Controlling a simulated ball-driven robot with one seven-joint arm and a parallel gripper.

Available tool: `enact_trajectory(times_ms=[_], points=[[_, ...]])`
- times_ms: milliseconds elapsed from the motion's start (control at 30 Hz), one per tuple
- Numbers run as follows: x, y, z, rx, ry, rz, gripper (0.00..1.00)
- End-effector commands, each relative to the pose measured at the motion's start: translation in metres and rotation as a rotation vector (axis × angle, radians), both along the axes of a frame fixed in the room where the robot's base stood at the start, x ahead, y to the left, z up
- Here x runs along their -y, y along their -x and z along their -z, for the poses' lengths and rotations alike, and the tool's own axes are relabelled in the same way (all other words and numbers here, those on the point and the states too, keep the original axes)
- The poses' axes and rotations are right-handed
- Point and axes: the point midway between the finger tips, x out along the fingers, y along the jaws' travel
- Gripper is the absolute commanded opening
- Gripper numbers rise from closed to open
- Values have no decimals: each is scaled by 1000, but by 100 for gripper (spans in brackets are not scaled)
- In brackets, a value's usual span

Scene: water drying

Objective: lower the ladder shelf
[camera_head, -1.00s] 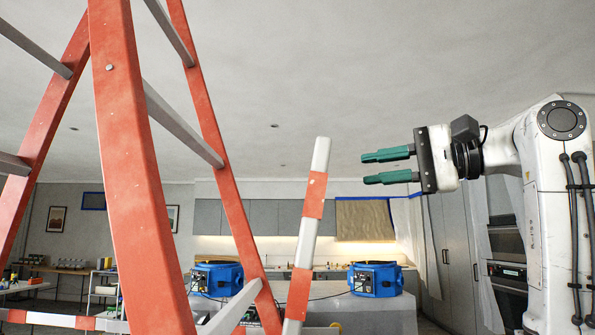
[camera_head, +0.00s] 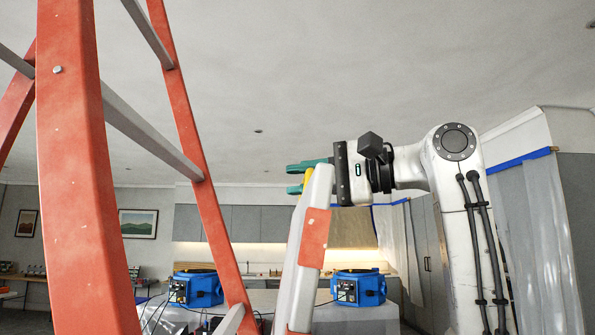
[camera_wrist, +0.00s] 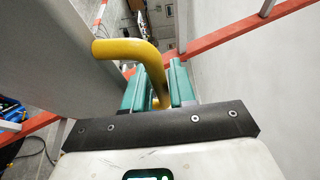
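The orange ladder (camera_head: 75,180) stands at the left in the head view. The ladder shelf (camera_head: 300,240) is seen nearly edge-on there, tilted steeply up, pale with red bands. In the wrist view the shelf (camera_wrist: 50,60) is a grey panel at the left. A bent yellow handle (camera_wrist: 125,48) sticks out from it; a bit of it shows at the shelf's top in the head view (camera_head: 307,175). My gripper (camera_wrist: 158,85) is open, with the handle's bar between its green fingers. Whether either finger touches the bar I cannot tell. The shelf partly hides the fingers in the head view.
Two blue machines (camera_head: 196,288) (camera_head: 358,287) stand on a counter behind the shelf, with cables near them. Ladder rails and rungs (camera_head: 150,130) fill the left side. Plastic sheeting (camera_head: 535,230) hangs at the right.

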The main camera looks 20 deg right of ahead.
Motion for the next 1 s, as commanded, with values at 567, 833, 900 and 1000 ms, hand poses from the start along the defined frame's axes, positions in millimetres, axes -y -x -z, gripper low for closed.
enact_trajectory(times_ms=[567, 833, 900, 1000], points=[[-9, -8, 1, 0, 0, 1, 14], [-9, -8, 1, -1, 1, 0, 0], [-9, -8, 1, -1, 1, 0, 0], [-9, -8, 1, -1, 1, 0, 0]])
